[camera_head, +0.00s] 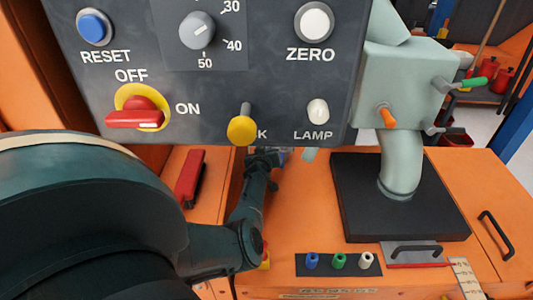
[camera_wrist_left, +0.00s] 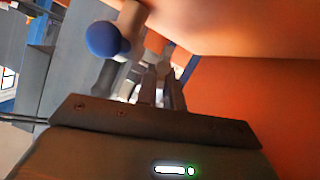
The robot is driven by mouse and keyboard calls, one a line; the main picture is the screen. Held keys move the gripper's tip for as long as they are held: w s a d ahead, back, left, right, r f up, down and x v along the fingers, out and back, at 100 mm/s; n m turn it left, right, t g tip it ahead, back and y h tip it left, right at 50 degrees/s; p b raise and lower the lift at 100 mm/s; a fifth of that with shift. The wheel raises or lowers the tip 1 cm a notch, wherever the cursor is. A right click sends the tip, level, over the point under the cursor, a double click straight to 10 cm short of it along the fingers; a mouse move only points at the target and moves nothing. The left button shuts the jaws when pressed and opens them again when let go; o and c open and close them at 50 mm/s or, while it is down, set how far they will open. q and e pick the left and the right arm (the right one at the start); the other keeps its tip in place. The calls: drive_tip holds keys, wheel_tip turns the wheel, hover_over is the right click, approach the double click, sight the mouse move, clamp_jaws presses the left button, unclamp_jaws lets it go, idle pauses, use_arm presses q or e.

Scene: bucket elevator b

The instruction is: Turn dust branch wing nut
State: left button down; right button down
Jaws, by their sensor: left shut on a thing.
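My left gripper (camera_head: 263,158) reaches in under the lower edge of the control panel, and its tips are partly hidden there. In the left wrist view its two fingers (camera_wrist_left: 163,82) are close together and shut on a small part, apparently the dust branch wing nut. The nut's shape is hidden between the fingers and blurred. A blue ball knob (camera_wrist_left: 103,39) on a pale stem stands beside the fingers, apart from them, in the wrist view. My right gripper is not in view.
The dark control panel (camera_head: 270,75) hangs close above the gripper, with a yellow knob (camera_head: 242,130) near it. A red bar-shaped object (camera_head: 190,178) lies to the left. A grey-green pipe unit (camera_head: 400,90) stands at right on a black base (camera_head: 345,195). The orange top between is mostly clear.

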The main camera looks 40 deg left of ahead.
use_arm(q)
drive_tip(key=c, duration=1.6)
unclamp_jaws()
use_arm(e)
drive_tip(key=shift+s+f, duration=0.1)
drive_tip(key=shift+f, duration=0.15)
use_arm(q)
drive_tip(key=shift+o, duration=0.2)
drive_tip(key=shift+r, duration=0.1)
